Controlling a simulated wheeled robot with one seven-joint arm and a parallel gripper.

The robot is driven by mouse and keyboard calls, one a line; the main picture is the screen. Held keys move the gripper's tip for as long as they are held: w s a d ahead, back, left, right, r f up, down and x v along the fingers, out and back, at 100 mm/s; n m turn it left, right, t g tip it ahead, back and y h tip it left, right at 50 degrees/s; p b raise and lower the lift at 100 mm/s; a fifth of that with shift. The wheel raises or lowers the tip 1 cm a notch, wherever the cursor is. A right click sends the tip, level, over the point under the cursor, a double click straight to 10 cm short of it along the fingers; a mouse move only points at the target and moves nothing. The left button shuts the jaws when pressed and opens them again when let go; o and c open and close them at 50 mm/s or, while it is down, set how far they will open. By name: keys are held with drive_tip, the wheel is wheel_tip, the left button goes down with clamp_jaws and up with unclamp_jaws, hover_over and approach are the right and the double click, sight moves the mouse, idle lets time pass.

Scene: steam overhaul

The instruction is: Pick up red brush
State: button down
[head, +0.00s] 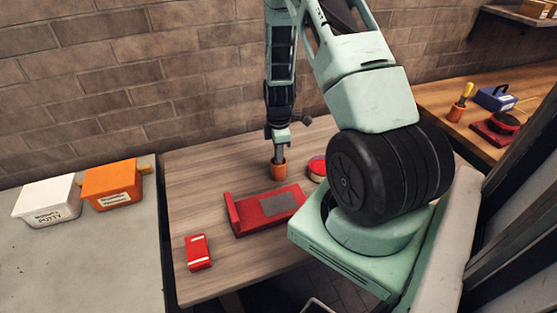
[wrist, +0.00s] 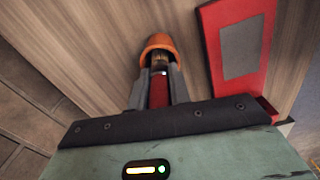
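My gripper (head: 279,152) points down over the orange cup (head: 278,170) on the wooden table. In the wrist view, my gripper's two fingers (wrist: 160,82) stand apart on either side of a red piece (wrist: 159,93), which looks like the handle of the red brush. The fingers look close to its sides, but I cannot tell whether they press on it. The orange cup (wrist: 158,43) lies just beyond the fingertips. The brush's lower end is hidden, and the head view does not show the brush clearly.
A red tray with a grey panel (head: 265,210) lies beside the cup, close to my gripper. A red box (head: 199,252) and a round red item (head: 316,168) are on the same table. White (head: 47,201) and orange (head: 112,184) bins stand on the left counter.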

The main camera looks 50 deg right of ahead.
drive_tip(key=shift+r, duration=0.1)
drive_tip(key=shift+r+b, duration=1.2)
drive_tip(key=shift+r, duration=3.75)
drive_tip(key=shift+s+d, duration=0.1)
